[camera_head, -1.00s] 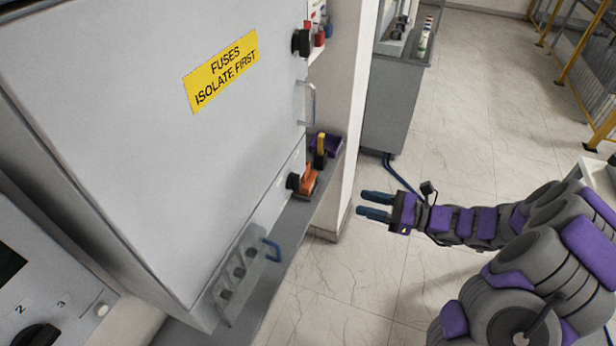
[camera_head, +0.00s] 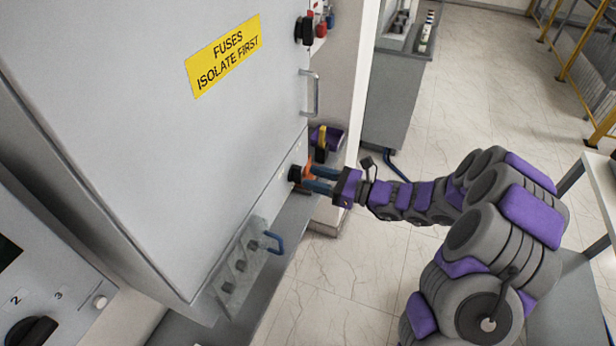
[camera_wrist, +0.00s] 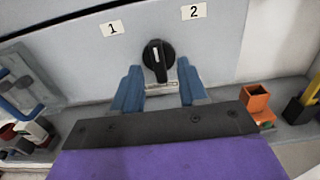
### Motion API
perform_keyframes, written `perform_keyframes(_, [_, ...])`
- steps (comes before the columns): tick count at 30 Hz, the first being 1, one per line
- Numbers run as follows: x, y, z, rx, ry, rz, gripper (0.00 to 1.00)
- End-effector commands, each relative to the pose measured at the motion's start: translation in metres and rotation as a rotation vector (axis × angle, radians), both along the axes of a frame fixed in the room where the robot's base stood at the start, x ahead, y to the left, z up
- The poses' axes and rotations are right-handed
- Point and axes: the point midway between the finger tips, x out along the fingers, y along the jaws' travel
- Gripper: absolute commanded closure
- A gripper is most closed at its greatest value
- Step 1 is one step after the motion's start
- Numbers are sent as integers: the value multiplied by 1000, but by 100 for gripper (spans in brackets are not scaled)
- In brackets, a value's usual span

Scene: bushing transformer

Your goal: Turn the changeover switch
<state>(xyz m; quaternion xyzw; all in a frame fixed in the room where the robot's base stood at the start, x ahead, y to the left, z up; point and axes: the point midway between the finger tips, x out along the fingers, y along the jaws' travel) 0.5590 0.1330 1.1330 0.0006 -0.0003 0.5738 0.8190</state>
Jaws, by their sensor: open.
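The changeover switch is a black round knob with a white pointer line. In the wrist view the switch (camera_wrist: 158,61) sits on the grey panel below and between labels 1 (camera_wrist: 112,28) and 2 (camera_wrist: 193,12), with its line near upright. In the head view the switch (camera_head: 294,173) is at the cabinet's lower right edge. My gripper (camera_head: 316,179) is open, its blue fingers pointing at the knob. In the wrist view my gripper (camera_wrist: 159,82) has one finger on each side below the knob; contact cannot be told.
An orange holder (camera_wrist: 258,102) and a yellow-handled item (camera_wrist: 305,100) stand on the ledge right of the switch. The grey cabinet (camera_head: 150,130) carries a yellow fuse warning label (camera_head: 224,57). A bracket with a blue handle (camera_head: 273,241) is below. Open floor (camera_head: 340,290) lies to the right.

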Motion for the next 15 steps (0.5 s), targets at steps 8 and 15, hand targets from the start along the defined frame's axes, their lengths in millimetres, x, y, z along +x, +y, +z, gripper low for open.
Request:
perform_keyframes(8, [8, 23, 0, 0, 1, 0, 57])
perform_keyframes(15, [9, 25, 0, 0, 1, 0, 57])
